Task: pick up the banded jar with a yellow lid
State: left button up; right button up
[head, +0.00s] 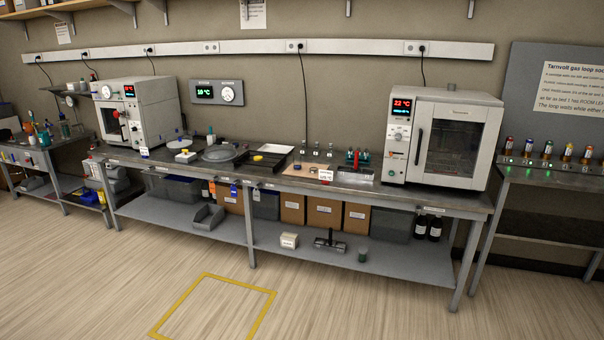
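I cannot make out a banded jar with a yellow lid for certain; small items are too small to read. Several small clear vessels (317,151) stand at the back of the middle bench. A small yellow piece (185,151) shows on a white item on the same bench, left of a round grey pan (219,153). A small dark green jar-like item (362,255) stands on the lower shelf. Neither of my grippers is in view.
The long bench (345,187) carries a white oven (456,140) at right and another white cabinet (137,112) at left. Several coloured cylinders (547,151) line the right bench. Bins and boxes (325,213) fill the lower shelf. The floor in front is clear, with a yellow outline (215,308).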

aim_at(297, 162)
jog(key=i, duration=0.95)
jog(key=i+j+z, duration=0.15)
jog(key=i, duration=0.75)
jog(key=i+l+u, duration=0.15)
jog(key=i, duration=0.4)
jog(key=i+l+u, duration=0.15)
jog(key=i, duration=0.35)
jog(key=l, duration=0.1)
